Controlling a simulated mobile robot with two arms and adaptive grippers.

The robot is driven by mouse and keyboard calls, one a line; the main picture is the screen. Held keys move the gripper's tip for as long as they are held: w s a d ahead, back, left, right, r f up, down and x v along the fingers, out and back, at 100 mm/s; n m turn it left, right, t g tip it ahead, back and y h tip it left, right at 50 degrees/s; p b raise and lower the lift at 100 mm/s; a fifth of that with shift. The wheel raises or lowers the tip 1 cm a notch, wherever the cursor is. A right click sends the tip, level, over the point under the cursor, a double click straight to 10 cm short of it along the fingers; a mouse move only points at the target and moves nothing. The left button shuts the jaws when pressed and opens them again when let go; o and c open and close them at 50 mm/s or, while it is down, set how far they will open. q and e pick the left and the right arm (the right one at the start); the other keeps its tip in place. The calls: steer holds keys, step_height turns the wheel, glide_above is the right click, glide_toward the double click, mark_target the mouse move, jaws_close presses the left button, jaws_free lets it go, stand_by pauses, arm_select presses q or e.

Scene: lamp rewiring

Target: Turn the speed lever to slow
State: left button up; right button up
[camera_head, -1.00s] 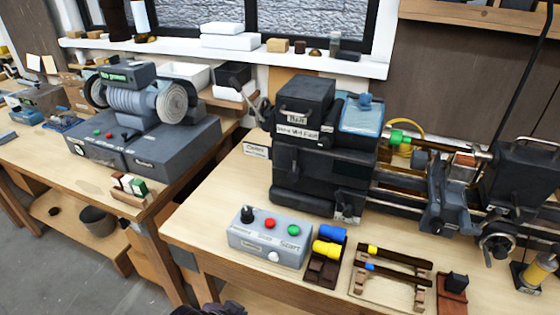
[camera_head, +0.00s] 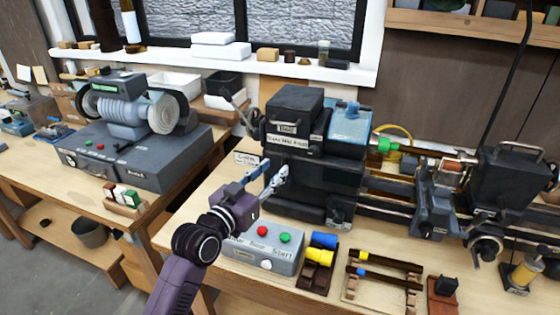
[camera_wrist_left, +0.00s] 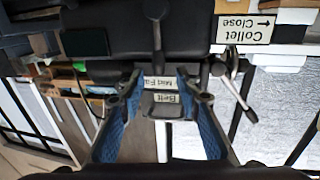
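The dark lathe headstock (camera_head: 335,170) has a belt-speed label (camera_head: 288,140) on its front, which also shows upside down in the left wrist view (camera_wrist_left: 163,83). In that view a slim dark lever (camera_wrist_left: 156,35) lies in line with the gap between the fingertips. I take it for the speed lever, but its setting cannot be told. In the head view it is hidden or too small to make out. My left gripper (camera_head: 272,176) is open in front of the headstock, its blue-padded fingers (camera_wrist_left: 162,95) apart and holding nothing. Contact cannot be told. My right gripper is out of view.
A collet lever (camera_head: 241,112) sticks out at the headstock's left, above a "Collet Close" sign (camera_head: 246,159). A grey control box (camera_head: 260,256) stands below my gripper. Blue and yellow pieces (camera_head: 321,249) and a wooden rack (camera_head: 385,283) lie to its right.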

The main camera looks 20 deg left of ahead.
mark_target(283, 161)
arm_select(q)
steer(key=shift+p+x, duration=0.35)
steer(key=shift+x, duration=1.75)
steer(key=shift+d, duration=0.1)
steer(key=shift+c, duration=0.2)
jaws_close()
